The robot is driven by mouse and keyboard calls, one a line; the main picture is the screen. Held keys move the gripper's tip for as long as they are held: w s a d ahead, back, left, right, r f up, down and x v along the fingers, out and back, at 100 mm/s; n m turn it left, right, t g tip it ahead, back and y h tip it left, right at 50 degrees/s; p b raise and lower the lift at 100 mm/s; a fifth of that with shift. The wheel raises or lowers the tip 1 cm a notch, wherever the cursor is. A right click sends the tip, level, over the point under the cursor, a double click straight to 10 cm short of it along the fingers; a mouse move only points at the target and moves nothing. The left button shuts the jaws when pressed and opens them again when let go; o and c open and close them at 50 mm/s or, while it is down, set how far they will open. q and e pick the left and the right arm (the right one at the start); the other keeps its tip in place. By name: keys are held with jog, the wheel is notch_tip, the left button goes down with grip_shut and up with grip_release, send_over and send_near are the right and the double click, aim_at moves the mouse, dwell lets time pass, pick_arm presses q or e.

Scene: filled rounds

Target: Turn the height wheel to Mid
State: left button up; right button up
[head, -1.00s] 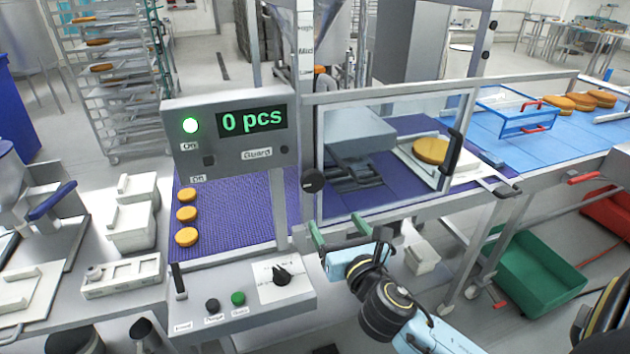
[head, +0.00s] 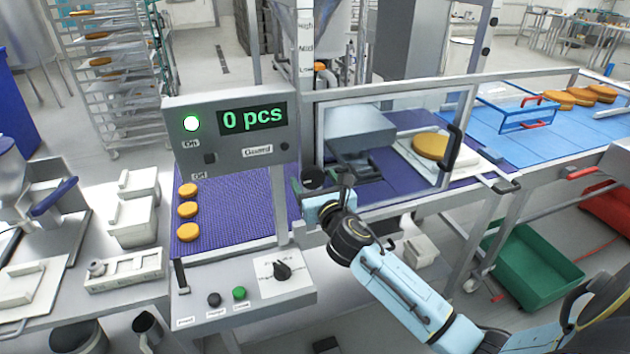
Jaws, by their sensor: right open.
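The height wheel (head: 312,177) is a round black knob on the front of the machine, at the left end of the clear guard. A vertical scale (head: 305,48) on the post above it bears labels, with Mid in the middle; I cannot make out a pointer setting. My right gripper (head: 318,184) is open in front of the wheel, with one finger on each side of it. I cannot tell whether the fingers touch it, and its lower part is hidden by the gripper. My left gripper is not in view.
A panel (head: 230,133) with a green lamp reads 0 pcs. A clear guard (head: 390,140) stands right of the wheel, before a round orange-brown patty (head: 431,146) on a white plate. A lower control box (head: 250,292) carries a black knob and buttons. Small patties lie on the purple belt (head: 235,215).

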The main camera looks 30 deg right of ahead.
jog(key=shift+w, duration=0.1)
jog(key=shift+c, duration=0.3)
jog(key=c, duration=0.9)
jog(key=shift+m, duration=0.3)
jog(key=m, duration=0.3)
jog(key=shift+m+p, duration=0.3)
jog(key=m, duration=0.4)
jog(key=shift+m, duration=0.3)
jog(key=m, duration=0.4)
jog(key=shift+m, duration=0.3)
jog(key=shift+m+p, duration=0.4)
jog(key=shift+m, duration=1.7)
